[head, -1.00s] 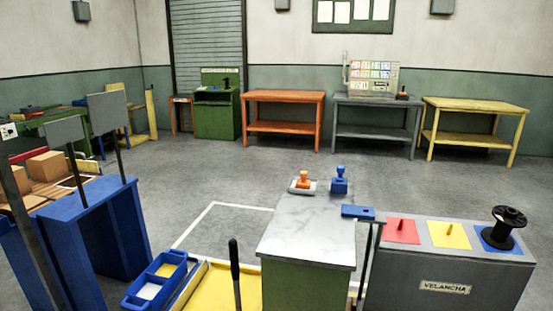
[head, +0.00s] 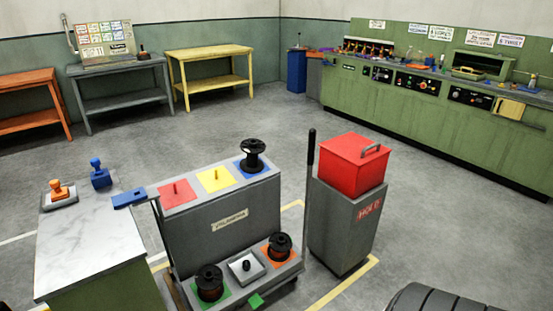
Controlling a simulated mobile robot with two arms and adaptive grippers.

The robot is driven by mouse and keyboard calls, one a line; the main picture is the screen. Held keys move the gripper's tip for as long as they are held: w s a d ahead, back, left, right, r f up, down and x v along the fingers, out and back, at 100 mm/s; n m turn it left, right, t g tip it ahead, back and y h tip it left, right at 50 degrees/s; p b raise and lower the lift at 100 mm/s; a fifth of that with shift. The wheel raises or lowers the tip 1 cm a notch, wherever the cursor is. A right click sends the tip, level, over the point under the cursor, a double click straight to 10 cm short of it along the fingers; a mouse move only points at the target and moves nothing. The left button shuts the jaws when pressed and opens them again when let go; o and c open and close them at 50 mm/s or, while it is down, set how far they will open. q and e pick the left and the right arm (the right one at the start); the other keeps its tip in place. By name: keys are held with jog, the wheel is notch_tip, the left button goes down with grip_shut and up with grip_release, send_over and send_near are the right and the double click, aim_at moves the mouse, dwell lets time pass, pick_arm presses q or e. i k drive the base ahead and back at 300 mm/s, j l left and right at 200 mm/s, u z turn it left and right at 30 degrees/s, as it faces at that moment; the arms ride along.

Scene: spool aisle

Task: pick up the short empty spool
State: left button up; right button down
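A black spool (head: 253,157) with a bare narrow core stands upright on the blue square at the right end of the top of the grey VELANCHA rack. It looks empty. Two more dark spools stand on the rack's lower shelf: one on a green square (head: 210,284) and one on an orange square (head: 280,247). Their middles look dark brown and full, perhaps wound. I cannot tell from this view which spool counts as short. Neither of my grippers is in view.
The rack top also has red (head: 178,193) and yellow (head: 215,180) squares with bare pegs. A marble-topped table (head: 90,245) adjoins at left. A grey HOLD cabinet with a red box (head: 352,165) stands right. Floor behind is open, before the green counter (head: 440,120).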

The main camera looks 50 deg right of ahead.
aim_at(280, 243)
jog(key=z, duration=1.55)
